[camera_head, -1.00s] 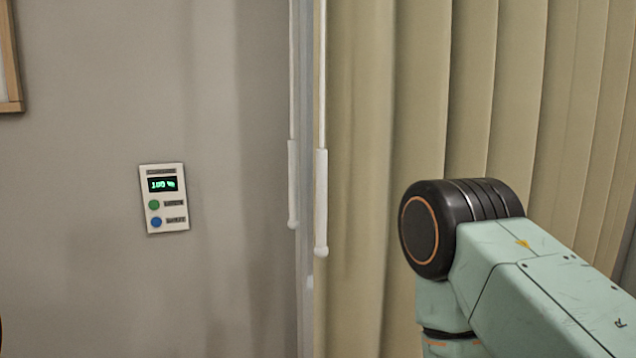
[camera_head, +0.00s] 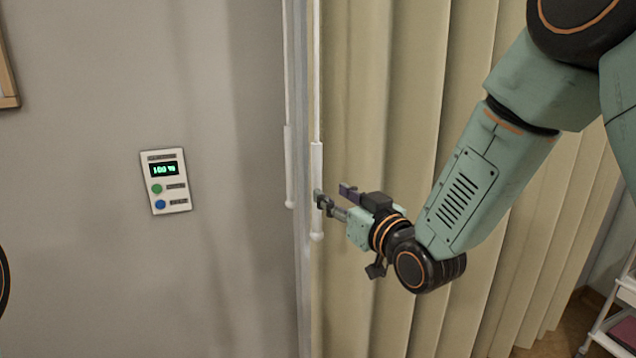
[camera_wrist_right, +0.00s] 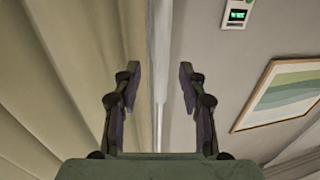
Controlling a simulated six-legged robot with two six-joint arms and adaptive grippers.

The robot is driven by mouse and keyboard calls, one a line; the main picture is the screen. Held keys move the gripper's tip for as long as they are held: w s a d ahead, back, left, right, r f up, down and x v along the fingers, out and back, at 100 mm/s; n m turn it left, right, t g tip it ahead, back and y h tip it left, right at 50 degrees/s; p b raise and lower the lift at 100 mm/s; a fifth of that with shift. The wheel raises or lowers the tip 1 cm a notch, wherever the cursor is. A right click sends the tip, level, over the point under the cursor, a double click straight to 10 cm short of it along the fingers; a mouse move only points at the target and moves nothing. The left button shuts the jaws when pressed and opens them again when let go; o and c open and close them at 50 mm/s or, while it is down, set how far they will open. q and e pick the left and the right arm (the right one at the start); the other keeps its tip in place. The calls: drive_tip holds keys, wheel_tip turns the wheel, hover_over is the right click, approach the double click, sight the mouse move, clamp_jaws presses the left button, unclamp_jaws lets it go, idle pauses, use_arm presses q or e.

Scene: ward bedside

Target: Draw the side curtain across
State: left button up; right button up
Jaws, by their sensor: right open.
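The beige curtain (camera_head: 420,80) hangs in vertical folds across the middle and right of the head view. It also fills the left of the right wrist view (camera_wrist_right: 60,60). Two white wands hang by its left edge, a left wand (camera_head: 288,165) and a right wand (camera_head: 317,165). My right gripper (camera_head: 333,193) is at the lower part of the right wand, its fingers pointing left. In the right wrist view its fingers (camera_wrist_right: 160,78) are spread, with a pale vertical strip between them; I cannot tell whether they touch the wand. My left gripper is out of view.
A grey wall (camera_head: 80,230) lies left of the curtain, with a small control panel (camera_head: 165,181) showing green digits. A framed picture (camera_wrist_right: 283,95) hangs there in the right wrist view. A white shelved cart (camera_head: 610,325) stands at the lower right.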

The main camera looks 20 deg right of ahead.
sight(319, 186)
drive_tip(key=x, duration=0.5)
drive_tip(key=shift+a+p, duration=0.25)
drive_tip(key=shift+p, duration=0.1)
drive_tip(key=shift+x, duration=0.85)
drive_tip(key=c, duration=0.3)
drive_tip(key=shift+d, duration=0.1)
clamp_jaws()
